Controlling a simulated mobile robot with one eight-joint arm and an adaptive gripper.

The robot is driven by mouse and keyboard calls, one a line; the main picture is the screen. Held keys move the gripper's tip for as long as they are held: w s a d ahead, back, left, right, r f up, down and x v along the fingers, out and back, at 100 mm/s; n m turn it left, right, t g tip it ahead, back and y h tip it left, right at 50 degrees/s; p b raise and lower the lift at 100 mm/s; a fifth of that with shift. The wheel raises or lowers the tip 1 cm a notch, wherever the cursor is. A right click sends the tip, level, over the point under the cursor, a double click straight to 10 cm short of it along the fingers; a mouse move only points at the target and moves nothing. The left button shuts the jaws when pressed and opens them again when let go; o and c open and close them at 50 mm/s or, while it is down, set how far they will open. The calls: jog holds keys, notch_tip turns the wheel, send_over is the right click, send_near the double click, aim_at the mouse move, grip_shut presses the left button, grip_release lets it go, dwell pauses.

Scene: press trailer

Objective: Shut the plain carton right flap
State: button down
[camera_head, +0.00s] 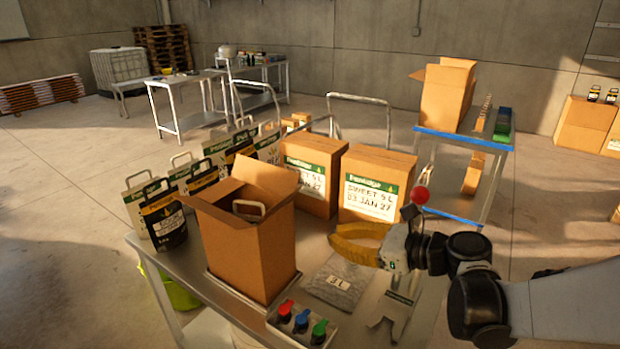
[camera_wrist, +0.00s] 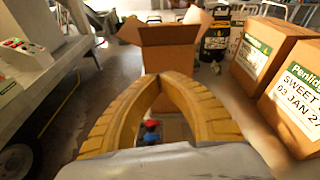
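The plain brown carton (camera_head: 243,245) stands open on the metal table, with a bag's pale handle showing inside. One large flap (camera_head: 264,178) stands up at its back right, and another flap (camera_head: 213,191) slants up at the left. In the wrist view the carton (camera_wrist: 168,52) is straight ahead, with flaps spread out to the left (camera_wrist: 129,32) and right (camera_wrist: 213,33). My gripper (camera_head: 336,240) has yellow fingers and hovers right of the carton, apart from it. In the wrist view its fingertips (camera_wrist: 170,76) meet, with nothing held between them.
Two labelled cartons (camera_head: 378,187) stand behind my gripper. A grey folded bag (camera_head: 339,281) and a box of red, blue and green buttons (camera_head: 301,323) lie on the near table. Paper bags (camera_head: 163,214) stand at the left. Another open carton (camera_head: 446,97) sits on the blue-edged table.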

jog(key=w+d+r+m, duration=0.1)
jog(key=w, duration=0.1)
jog(key=b, duration=0.2)
send_near(281, 204)
notch_tip(281, 204, down, 4)
jog(key=a, duration=0.2)
jog(key=shift+y, duration=0.3)
jog(key=w, duration=0.1)
jog(key=w+a+r, duration=0.1)
jog(key=w+a, duration=0.1)
jog(key=shift+a+r, duration=0.2)
jog(key=shift+r, duration=0.05)
jog(key=shift+w+a+r, duration=0.3)
jog(key=shift+r, duration=0.05)
jog(key=shift+r, duration=0.1)
jog(key=shift+a+r+p, duration=0.15)
jog(key=shift+p, duration=0.55)
